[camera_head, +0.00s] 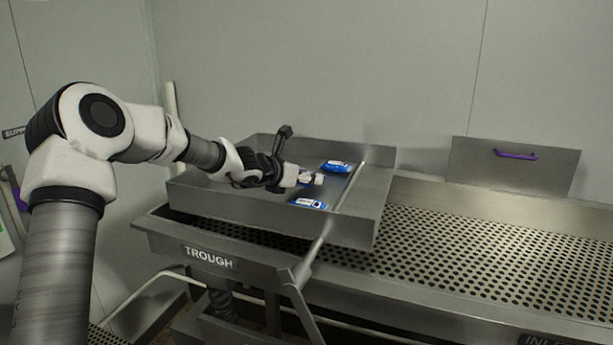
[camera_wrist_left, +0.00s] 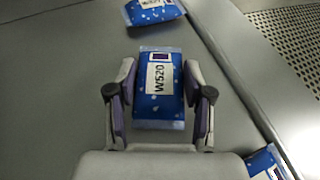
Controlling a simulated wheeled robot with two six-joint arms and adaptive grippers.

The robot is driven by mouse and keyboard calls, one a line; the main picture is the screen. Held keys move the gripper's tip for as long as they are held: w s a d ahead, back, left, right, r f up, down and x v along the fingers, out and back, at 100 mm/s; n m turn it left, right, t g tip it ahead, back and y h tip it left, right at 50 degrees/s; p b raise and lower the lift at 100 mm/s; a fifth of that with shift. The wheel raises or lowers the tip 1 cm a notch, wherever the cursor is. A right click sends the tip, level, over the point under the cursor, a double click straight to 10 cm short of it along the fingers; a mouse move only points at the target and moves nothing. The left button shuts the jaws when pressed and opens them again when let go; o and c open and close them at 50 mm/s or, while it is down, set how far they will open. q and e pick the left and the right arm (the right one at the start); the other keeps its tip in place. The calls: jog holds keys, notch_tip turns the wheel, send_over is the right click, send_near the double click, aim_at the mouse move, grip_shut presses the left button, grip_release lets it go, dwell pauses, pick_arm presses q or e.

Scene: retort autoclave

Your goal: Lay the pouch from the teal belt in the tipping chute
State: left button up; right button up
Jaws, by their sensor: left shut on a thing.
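My left gripper (camera_head: 303,178) is inside the open metal tray that looks like the tipping chute (camera_head: 250,207). In the left wrist view the gripper (camera_wrist_left: 159,82) is shut on a blue pouch (camera_wrist_left: 159,113) with a white W520 label, one finger along each long side. The held pouch is mostly hidden by the fingers in the head view. It is over the tray floor; I cannot tell if it touches. A second blue pouch (camera_head: 336,167) lies beyond it, and a third (camera_head: 308,204) lies nearer. No teal belt shows. My right gripper is not in view.
A sign reading TROUGH (camera_head: 209,256) is on the frame below the tray. A perforated metal deck (camera_head: 480,262) runs off to the right. A metal panel with a purple handle (camera_head: 515,154) stands behind it. The tray's raised walls surround the gripper.

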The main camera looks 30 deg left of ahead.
pick_arm(q)
jog(key=shift+w+a+f, duration=0.2)
jog(key=shift+w+f, duration=0.1)
jog(key=shift+f, duration=0.1)
jog(key=o, duration=0.9)
jog(key=shift+w, duration=0.1)
jog(key=shift+o, duration=1.3)
jog(key=shift+s+d+r, duration=0.1)
jog(key=shift+s+r, duration=0.05)
jog(key=shift+s, duration=0.1)
